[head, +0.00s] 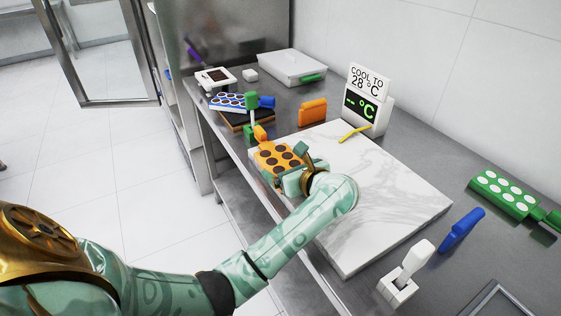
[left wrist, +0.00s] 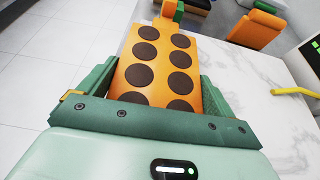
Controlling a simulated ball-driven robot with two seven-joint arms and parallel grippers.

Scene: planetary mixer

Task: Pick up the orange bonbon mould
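The orange bonbon mould (head: 277,158), with dark round fillings in two rows, is at the left edge of the white marble slab (head: 385,190). Its short orange handle points away from my wrist. My left gripper (head: 289,166) has one finger along each long side of the mould, and both appear to press on it. In the left wrist view the mould (left wrist: 160,68) fills the space between the fingers. I cannot tell whether its underside touches the slab. My right gripper is not in view.
Behind the mould are a blue mould (head: 232,100) and a green-handled tool (head: 251,104). A green mould (head: 505,193) is at right. The slab's middle is clear.

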